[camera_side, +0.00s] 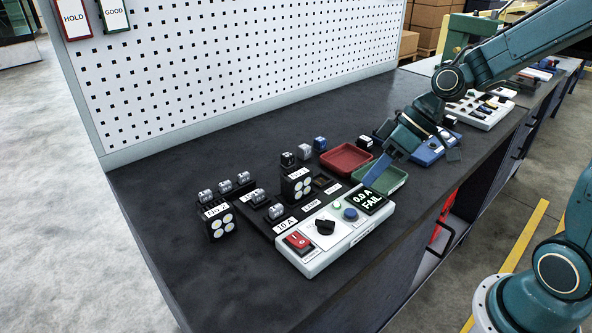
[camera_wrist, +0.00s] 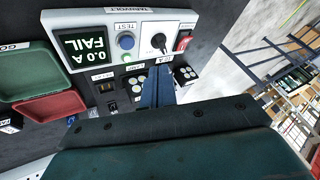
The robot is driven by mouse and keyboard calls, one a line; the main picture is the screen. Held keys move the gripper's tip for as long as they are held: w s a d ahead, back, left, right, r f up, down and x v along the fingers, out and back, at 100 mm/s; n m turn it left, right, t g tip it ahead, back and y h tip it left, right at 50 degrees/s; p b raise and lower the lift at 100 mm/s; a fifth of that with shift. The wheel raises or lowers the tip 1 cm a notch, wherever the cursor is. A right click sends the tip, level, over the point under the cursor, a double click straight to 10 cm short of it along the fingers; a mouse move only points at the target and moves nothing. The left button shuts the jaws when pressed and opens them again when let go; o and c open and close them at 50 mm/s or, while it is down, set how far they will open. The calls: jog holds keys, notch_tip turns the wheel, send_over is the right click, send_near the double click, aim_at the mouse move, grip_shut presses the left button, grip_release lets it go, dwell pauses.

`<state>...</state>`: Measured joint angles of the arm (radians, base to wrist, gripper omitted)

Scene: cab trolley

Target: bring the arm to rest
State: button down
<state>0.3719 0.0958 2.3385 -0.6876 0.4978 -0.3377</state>
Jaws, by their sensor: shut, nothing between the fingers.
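My gripper (camera_side: 371,178) hangs at the end of my arm, which reaches in from the upper right. Its blue fingers slant down to the left, above the bench by the green tray and the tester display. In the wrist view the gripper (camera_wrist: 157,88) has its fingers together, with nothing seen between them. The white tester (camera_side: 318,258) has a red switch, a black knob, a blue button and a display reading 0.0 A FAIL. The tester also shows in the wrist view (camera_wrist: 208,30). The finger tips' exact height above the bench is hard to judge.
A red tray (camera_side: 345,158) and a green tray (camera_side: 392,186) lie beside the tester; both look empty. Small blocks and fuse holders (camera_side: 220,220) stand on the dark bench to the left. A perforated panel (camera_side: 220,60) rises behind. The bench's front left is clear.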

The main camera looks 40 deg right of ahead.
jog(key=s+d+r+m+t+h, duration=0.1)
jog(key=s+r+m+h, duration=0.1)
jog(key=s, duration=0.5)
jog(key=s+d+r+m+t+h, duration=0.1)
jog(key=s+d+r+m+h, duration=0.1)
jog(key=s+r+h, duration=0.2)
jog(key=s+r, duration=0.3)
jog(key=s, duration=0.1)
jog(key=shift+s+d+r, duration=0.15)
jog(key=shift+r, duration=0.15)
